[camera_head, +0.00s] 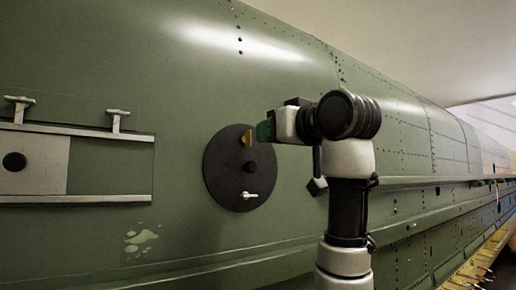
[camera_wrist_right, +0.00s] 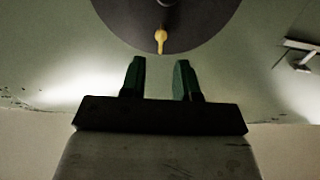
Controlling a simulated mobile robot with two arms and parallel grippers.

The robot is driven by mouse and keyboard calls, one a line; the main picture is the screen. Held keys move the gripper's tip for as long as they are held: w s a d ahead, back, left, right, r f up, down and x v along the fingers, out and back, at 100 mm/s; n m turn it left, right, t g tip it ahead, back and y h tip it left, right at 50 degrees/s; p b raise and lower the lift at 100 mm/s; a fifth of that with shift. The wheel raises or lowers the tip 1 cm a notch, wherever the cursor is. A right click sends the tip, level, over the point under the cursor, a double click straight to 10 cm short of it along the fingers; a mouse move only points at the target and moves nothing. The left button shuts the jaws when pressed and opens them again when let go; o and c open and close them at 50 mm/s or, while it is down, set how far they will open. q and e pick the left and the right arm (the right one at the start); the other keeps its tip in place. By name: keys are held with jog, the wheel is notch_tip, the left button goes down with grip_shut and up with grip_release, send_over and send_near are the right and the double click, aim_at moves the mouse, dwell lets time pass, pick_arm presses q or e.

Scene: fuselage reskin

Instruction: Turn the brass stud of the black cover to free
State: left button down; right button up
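The round black cover (camera_head: 222,172) sits on the green fuselage skin, with a dark knob (camera_head: 249,167) at its middle. The brass stud (camera_head: 248,138) is near the cover's top edge. A silver stud (camera_head: 246,195) is near its bottom. My right gripper (camera_head: 264,131) is beside the brass stud. In the right wrist view the brass stud (camera_wrist_right: 160,40) lies ahead of and between the two green fingertips of my right gripper (camera_wrist_right: 158,78). The fingers are apart with nothing between them. My left gripper is not in view.
At the left a pale panel (camera_head: 40,160) with a black round spot lies between two rails (camera_head: 75,198), with two T-shaped handles (camera_head: 117,120) above. Ledges (camera_head: 420,205) run along the fuselage. Free space lies in front of the skin left of the cover.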

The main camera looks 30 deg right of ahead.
jog(key=s, duration=0.1)
jog(key=s+b, duration=0.1)
jog(key=s, duration=0.2)
jog(key=shift+s+d, duration=0.3)
jog(key=shift+d, duration=0.05)
